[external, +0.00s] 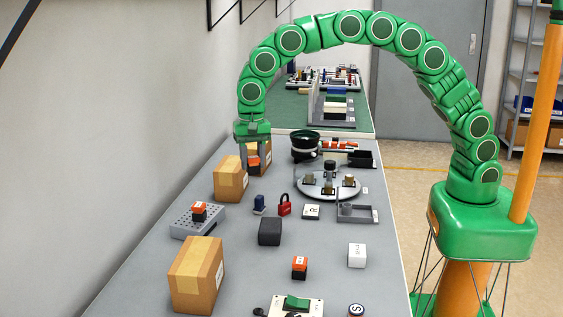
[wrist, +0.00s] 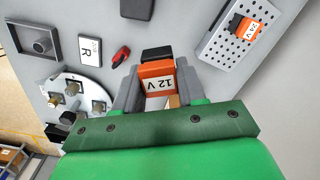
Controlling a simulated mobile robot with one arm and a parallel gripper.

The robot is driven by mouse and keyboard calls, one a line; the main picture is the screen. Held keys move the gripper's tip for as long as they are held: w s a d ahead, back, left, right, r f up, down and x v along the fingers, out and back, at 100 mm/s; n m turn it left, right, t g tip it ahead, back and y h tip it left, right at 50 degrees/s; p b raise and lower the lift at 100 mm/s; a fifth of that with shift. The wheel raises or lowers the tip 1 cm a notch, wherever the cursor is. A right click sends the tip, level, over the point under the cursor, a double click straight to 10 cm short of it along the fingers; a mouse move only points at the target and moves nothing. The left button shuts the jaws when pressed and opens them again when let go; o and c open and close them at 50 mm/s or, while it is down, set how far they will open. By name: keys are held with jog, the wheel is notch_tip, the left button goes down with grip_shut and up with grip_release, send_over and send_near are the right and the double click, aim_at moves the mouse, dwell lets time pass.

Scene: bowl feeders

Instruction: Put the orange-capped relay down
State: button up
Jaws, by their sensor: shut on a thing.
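My gripper (external: 252,158) hangs at the left side of the bench, near two cardboard boxes. It is shut on an orange-capped relay, whose cap (external: 253,161) shows between the fingers. In the wrist view the relay (wrist: 157,80) has a "12 V" label and a dark part at its far side, with one finger on each side. Its underside is hidden, so I cannot tell whether it touches anything. A second orange-capped relay (external: 199,208), marked "24 V" in the wrist view (wrist: 246,27), sits on the perforated grey tray (external: 183,222). A third orange-topped block (external: 299,267) stands on the front bench.
A red padlock (external: 284,206), a blue block (external: 259,204), a dark block (external: 270,231) and a round plate with fixtures (external: 312,186) lie to the right. Bare bench shows between them.

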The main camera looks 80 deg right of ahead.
jog(key=shift+w+a+f, duration=0.15)
jog(key=shift+w+f, duration=1.4)
jog(key=shift+w, duration=0.85)
jog(key=shift+w+a+f, duration=0.15)
jog(key=shift+w+f, duration=1.4)
jog(key=shift+w, duration=0.85)
jog(key=shift+w+a+f, duration=0.15)
jog(key=shift+w+f, duration=1.4)
jog(key=shift+w, duration=0.85)
jog(key=shift+f, duration=0.1)
jog(key=shift+w+f, duration=0.2)
jog(key=shift+w, duration=0.05)
jog(key=shift+a+f+m, duration=0.1)
jog(key=shift+f+m, duration=0.2)
jog(key=shift+f, duration=1.25)
jog(key=o, duration=1.1)
jog(key=shift+f, duration=0.1)
jog(key=shift+c, duration=0.2)
